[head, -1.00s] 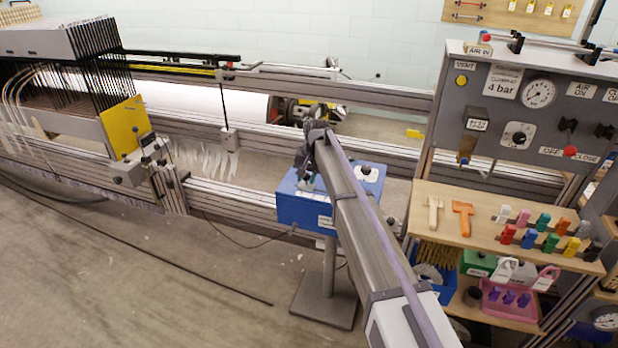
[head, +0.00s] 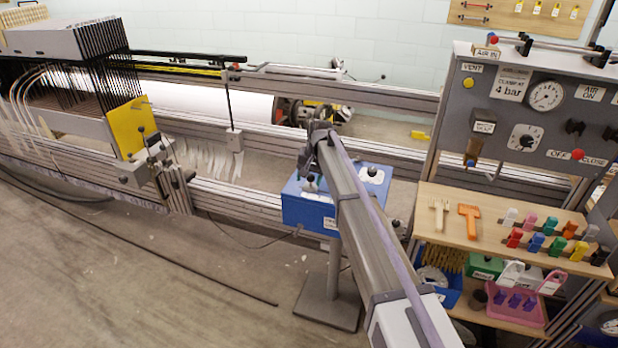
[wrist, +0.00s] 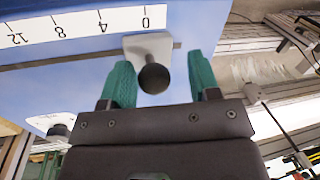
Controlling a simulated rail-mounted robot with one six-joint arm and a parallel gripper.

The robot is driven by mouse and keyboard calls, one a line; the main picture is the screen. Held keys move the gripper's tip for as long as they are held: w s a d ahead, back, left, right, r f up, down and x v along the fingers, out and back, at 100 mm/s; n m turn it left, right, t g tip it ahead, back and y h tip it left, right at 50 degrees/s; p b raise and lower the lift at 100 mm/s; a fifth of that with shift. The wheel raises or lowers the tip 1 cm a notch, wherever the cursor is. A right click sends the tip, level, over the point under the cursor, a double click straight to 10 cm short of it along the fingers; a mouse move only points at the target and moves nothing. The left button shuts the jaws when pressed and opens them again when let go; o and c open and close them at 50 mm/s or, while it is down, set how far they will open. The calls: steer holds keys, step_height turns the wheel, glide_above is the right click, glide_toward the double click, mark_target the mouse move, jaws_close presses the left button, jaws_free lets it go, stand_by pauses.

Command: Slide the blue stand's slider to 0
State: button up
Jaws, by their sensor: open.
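The blue stand (head: 309,211) is on its post in front of the loom in the head view, and my arm reaches over it. In the wrist view its blue face (wrist: 85,58) carries a white scale strip (wrist: 80,24) that reads 12, 8, 4, 0 upside down. The slider's pale plate (wrist: 148,45) sits by the 0 mark, with a dark ball knob (wrist: 154,78) on it. My gripper (wrist: 158,64) is open, its green fingers on either side of the knob.
A second pale plate with a dark knob (wrist: 58,130) shows at the lower left of the wrist view. The loom's rails (head: 235,202) run behind the stand. A wooden shelf (head: 445,196) with combs and coloured clips is to the right, under a grey gauge panel (head: 455,105).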

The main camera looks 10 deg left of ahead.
step_height(320, 180, up, 10)
steer(key=d+p, duration=0.2)
steer(key=p, duration=0.8)
steer(key=shift+r, duration=0.25)
steer(key=s+d, duration=0.8)
steer(key=s, duration=0.4)
steer(key=s+d+h, duration=0.1)
steer(key=s+d, duration=0.7)
steer(key=s, duration=0.5)
steer(key=s+d+h, duration=0.1)
steer(key=s+d, duration=0.7)
steer(key=s, duration=0.5)
steer(key=shift+d+f, duration=0.15)
